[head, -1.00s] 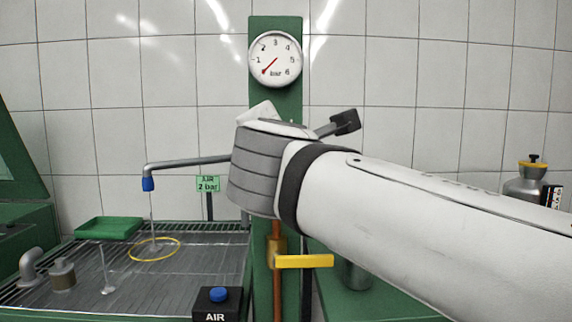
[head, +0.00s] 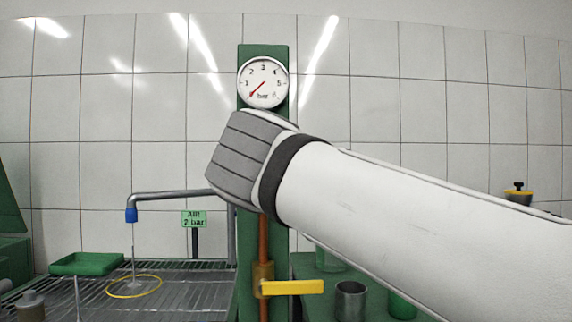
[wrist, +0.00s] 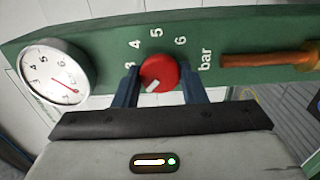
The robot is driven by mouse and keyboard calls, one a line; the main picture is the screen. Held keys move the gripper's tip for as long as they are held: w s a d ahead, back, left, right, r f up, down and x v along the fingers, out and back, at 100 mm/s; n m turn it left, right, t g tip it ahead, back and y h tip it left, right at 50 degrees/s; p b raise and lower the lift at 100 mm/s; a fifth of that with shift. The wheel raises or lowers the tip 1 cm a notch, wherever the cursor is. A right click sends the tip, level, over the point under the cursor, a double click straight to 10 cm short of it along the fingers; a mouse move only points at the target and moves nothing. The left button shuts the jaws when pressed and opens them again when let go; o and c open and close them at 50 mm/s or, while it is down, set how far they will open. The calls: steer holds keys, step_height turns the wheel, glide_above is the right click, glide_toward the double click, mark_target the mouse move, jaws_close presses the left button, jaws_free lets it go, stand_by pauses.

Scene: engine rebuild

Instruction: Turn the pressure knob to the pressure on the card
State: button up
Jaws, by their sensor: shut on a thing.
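The red pressure knob (wrist: 160,72) sits on the green panel in the wrist view, between the two fingers of my gripper (wrist: 160,84), which is shut on it. Its white mark points to the lower left of that picture. Printed numbers 3 to 6 show around it; the lower ones are hidden. The round gauge (head: 263,82) tops the green post in the head view, its red needle pointing lower left, below 1; it also shows in the wrist view (wrist: 54,78). The green card (head: 194,219) reads "AIR 2 bar". My wrist hides knob and fingers in the head view.
A yellow lever (head: 292,287) sits on the copper pipe (head: 263,240) below my wrist. A spout with a blue tip (head: 131,215) reaches left over a grated bench with a green tray (head: 87,264) and a yellow ring (head: 134,286). A metal cup (head: 351,301) stands right.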

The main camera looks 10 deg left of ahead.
steer(key=o, duration=1)
steer(key=shift+s, duration=0.1)
steer(key=v, duration=0.7)
steer(key=shift+s+d+p, duration=0.1)
steer(key=shift+s+p, duration=0.2)
steer(key=shift+p, duration=0.1)
